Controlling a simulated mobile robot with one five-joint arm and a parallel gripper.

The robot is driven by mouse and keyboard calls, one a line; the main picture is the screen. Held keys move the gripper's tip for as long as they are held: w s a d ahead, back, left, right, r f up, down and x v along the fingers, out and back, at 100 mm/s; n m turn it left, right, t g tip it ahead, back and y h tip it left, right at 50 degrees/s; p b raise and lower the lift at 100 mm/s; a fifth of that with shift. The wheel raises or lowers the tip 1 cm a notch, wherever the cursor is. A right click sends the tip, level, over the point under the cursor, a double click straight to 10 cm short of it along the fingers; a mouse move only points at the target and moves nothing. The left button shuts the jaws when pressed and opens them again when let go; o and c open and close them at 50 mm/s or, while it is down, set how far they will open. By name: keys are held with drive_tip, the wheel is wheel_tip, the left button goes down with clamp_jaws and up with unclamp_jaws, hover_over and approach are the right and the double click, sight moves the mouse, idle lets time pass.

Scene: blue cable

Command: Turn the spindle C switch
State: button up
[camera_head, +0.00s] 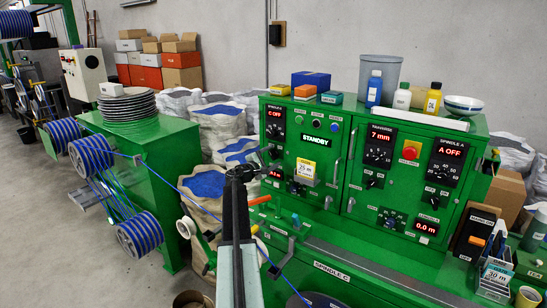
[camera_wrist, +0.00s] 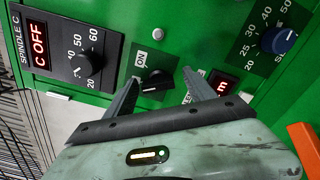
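The spindle C switch is a small black rotary knob (camera_wrist: 155,80) with a white mark, below the spindle C dial and beside an "ON" label, in the wrist view. The spindle C display (camera_wrist: 40,52) reads "C OFF" in red; it also shows in the head view (camera_head: 275,113). My gripper (camera_wrist: 160,84) is open, with one finger on each side of the knob. Whether the fingers touch it cannot be told. In the head view my gripper (camera_head: 258,164) reaches the left end of the green panel and largely hides the switch.
The spindle C speed dial (camera_wrist: 89,62) sits close to my left finger in the wrist view. A red length display (camera_wrist: 220,86) and a blue-black knob (camera_wrist: 278,40) lie to the right.

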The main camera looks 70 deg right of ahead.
drive_tip(key=v, duration=0.8)
